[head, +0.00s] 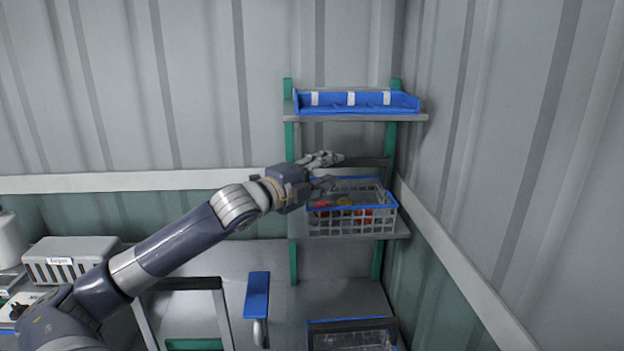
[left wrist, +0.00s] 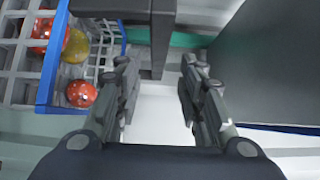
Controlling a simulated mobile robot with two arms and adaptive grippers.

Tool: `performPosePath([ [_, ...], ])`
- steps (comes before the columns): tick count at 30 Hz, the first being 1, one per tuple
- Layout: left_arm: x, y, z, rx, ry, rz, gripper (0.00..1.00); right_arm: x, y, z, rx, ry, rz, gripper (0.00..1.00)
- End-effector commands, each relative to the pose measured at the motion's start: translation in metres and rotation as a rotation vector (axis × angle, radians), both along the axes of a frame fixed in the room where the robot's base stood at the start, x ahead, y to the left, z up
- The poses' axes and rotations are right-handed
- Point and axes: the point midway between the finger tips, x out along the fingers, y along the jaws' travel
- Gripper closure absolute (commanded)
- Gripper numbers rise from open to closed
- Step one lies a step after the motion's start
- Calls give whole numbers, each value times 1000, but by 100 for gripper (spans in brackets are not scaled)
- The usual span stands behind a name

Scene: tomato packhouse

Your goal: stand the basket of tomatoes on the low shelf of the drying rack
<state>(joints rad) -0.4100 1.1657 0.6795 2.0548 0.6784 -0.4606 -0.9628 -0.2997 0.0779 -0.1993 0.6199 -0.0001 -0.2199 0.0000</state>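The basket of tomatoes (head: 349,224) is a grey wire basket with a blue rim, holding red and yellow tomatoes. It stands, looking level, on the lower shelf (head: 402,229) of the drying rack (head: 290,136). My left gripper (head: 333,171) is open at the basket's upper left, by its rim. In the left wrist view the fingers (left wrist: 158,98) are apart with nothing between them. The basket (left wrist: 46,88) is left of them there, with a small gap to the near finger. My right gripper is not in view.
A blue tray (head: 356,108) occupies the rack's upper shelf (head: 300,117). Below the rack, another blue-rimmed container (head: 350,341) sits near the bottom edge. A grey bin (head: 70,262) stands at left. The corrugated right wall (head: 500,150) is close to the rack.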

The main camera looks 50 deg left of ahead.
Motion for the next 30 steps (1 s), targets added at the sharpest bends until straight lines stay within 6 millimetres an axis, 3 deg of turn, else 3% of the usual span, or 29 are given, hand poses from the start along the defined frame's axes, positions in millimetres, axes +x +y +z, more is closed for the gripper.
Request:
performPosePath([
  [6,-28,-1,-1,-1,2,2,64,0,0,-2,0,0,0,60],
  [12,-42,-2,0,2,1,1,64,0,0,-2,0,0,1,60],
  [30,-46,-2,1,3,0,2,64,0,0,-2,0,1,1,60],
])
